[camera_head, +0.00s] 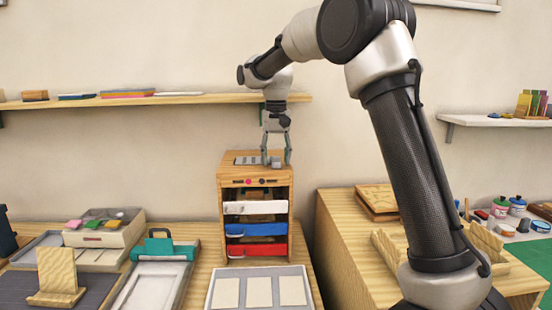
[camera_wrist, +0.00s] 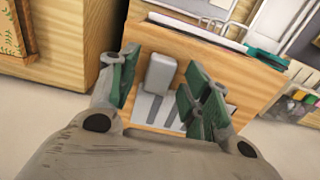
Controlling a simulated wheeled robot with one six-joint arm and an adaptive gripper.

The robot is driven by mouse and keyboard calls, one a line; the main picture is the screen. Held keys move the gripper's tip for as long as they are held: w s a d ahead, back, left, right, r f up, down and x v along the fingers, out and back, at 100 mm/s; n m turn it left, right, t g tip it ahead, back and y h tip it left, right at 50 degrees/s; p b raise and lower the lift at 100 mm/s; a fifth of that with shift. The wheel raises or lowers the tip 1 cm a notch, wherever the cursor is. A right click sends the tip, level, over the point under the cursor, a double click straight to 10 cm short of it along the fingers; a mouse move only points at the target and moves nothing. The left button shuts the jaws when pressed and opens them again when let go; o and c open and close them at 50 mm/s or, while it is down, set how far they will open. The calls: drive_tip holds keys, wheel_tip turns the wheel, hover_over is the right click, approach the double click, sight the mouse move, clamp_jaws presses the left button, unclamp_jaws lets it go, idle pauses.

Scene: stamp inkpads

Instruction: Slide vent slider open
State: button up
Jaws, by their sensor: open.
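The vent slider is a small grey block (camera_wrist: 161,73) on top of the wooden drawer cabinet (camera_head: 227,174). Beside it lies a pale plate with dark slots (camera_wrist: 146,108), which also shows in the head view (camera_head: 247,160). My gripper (camera_head: 276,162) points down over the cabinet top. Its green-padded fingers are open, and the wrist view shows them (camera_wrist: 160,92) spread on either side of the block's area. The block lies between and slightly ahead of the fingers in that view. I cannot tell whether a finger touches it.
The cabinet front holds white, blue and red drawers (camera_head: 256,229). A wall shelf (camera_head: 190,99) runs behind, close to my arm. A wooden side table (camera_head: 345,240) stands to the right. A teal-clipped board (camera_head: 160,250) and trays lie to the left.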

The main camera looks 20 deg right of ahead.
sight(263, 168)
drive_tip(key=shift+f, duration=0.3)
drive_tip(key=shift+c, duration=0.2)
clamp_jaws()
drive_tip(key=a, duration=0.4)
drive_tip(key=shift+w, duration=0.4)
drive_tip(key=shift+o, duration=0.2)
unclamp_jaws()
